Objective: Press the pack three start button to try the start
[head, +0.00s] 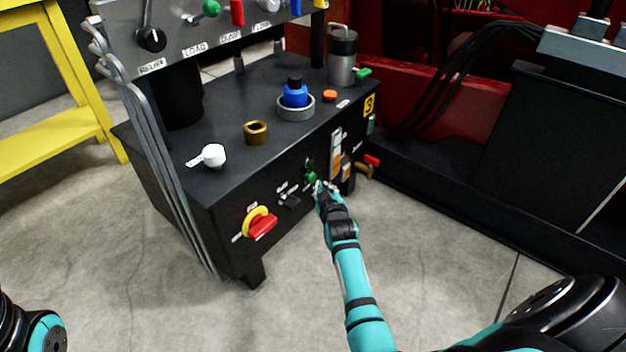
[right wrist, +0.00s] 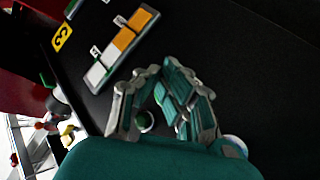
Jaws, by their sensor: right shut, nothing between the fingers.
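The black pack cabinet (head: 225,200) carries a yellow label with a 3 (head: 369,105), which also shows in the right wrist view (right wrist: 62,37). On its front face is a green button (head: 311,177). My right gripper (head: 320,186) is shut and empty, close to the front face just beside and below this button. In the right wrist view a green round button with a pale rim (right wrist: 144,121) shows between the finger links, partly hidden by them. I cannot tell whether the fingertips touch the panel. My left gripper is out of view.
A red and yellow rotary switch (head: 261,224) sits lower left on the front face. An indicator strip (head: 336,155) and a red-handled valve (head: 371,160) are to the right. Slanted grey pipes (head: 150,160) run down the left side. Concrete floor in front is clear.

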